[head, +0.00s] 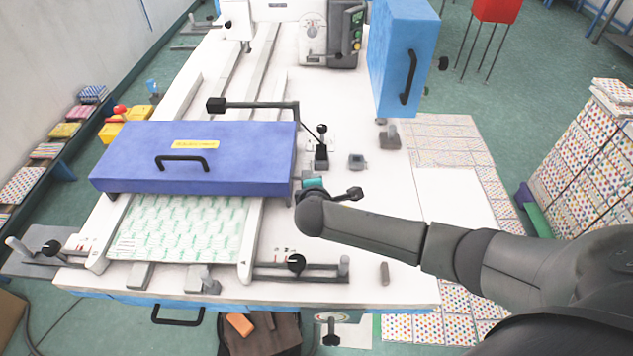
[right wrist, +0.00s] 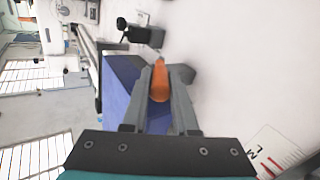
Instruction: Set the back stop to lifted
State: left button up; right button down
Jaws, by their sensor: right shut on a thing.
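My right gripper (right wrist: 160,85) is shut on an orange piece (right wrist: 160,82), held between its two fingers in the right wrist view. In the head view my right arm reaches in from the right and hides most of the gripper (head: 313,184), beside the blue cover's right edge. A black arm (head: 255,104) with a block at its left end extends above the table behind the cover, from a post on the right. A black upright lever (head: 322,140) with a round knob stands near that post; it also shows in the right wrist view (right wrist: 138,32). I cannot tell which part is the back stop. My left gripper is out of view.
The blue cover (head: 240,168) with a black handle spans a patterned green-white sheet (head: 180,228). A blue box (head: 398,60) stands at the back right.

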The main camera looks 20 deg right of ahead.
jog(key=shift+s+a+f+t+h+b, duration=0.1)
jog(key=shift+s+f+t+h+b, duration=0.2)
jog(key=shift+f+t+b, duration=0.25)
jog(key=shift+r, duration=0.1)
jog(key=c, duration=0.7)
grip_release()
jog(key=shift+w, duration=0.1)
jog(key=shift+r, duration=0.1)
jog(key=p+v, duration=0.1)
jog(key=v, duration=1.4)
jog(key=shift+a+p, duration=0.1)
jog(key=shift+p, duration=0.2)
jog(key=shift+s+f, duration=0.2)
jog(key=shift+s, duration=0.05)
